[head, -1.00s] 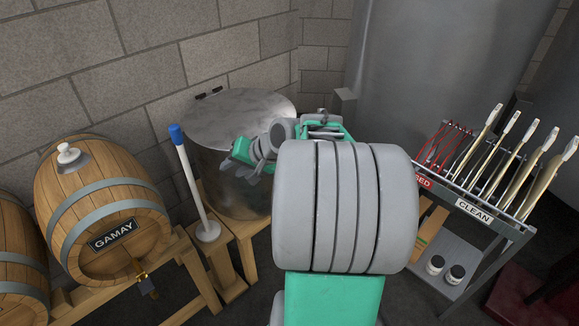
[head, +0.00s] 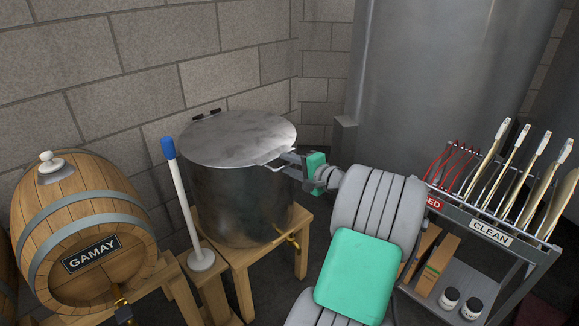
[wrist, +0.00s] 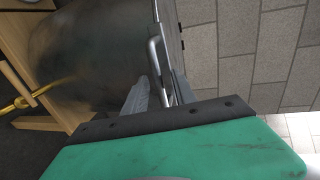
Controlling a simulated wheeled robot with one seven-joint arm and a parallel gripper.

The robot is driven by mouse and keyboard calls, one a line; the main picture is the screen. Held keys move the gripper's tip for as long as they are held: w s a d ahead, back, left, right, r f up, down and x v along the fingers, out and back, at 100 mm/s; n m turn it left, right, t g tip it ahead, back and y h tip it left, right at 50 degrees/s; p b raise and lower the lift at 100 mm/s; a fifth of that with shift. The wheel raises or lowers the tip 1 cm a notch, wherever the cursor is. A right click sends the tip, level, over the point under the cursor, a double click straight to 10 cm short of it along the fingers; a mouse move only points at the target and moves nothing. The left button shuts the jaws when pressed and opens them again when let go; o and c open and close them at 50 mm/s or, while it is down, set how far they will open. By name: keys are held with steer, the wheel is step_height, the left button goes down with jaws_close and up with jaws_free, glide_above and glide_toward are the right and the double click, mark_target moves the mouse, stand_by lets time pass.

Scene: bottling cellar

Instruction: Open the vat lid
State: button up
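The steel vat (head: 235,205) stands on a wooden stand, with its round lid (head: 238,138) lying flat and closed on top. Hinges (head: 207,115) show at the lid's back left edge. The lid's bar handle (head: 264,165) sticks out at the front right; it also shows in the wrist view (wrist: 153,50). My gripper (head: 287,162) is at the handle's right end. In the wrist view, my fingers (wrist: 160,88) stand apart, with the end of the handle between them. Whether they touch it is hard to see.
A barrel marked GAMAY (head: 85,225) and a blue-topped white pole (head: 185,200) stand left of the vat. A brass tap (head: 288,239) is low on the vat. A rack marked CLEAN (head: 490,232) stands at right. A stone wall is close behind.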

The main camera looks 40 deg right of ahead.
jaws_close()
stand_by(1.4)
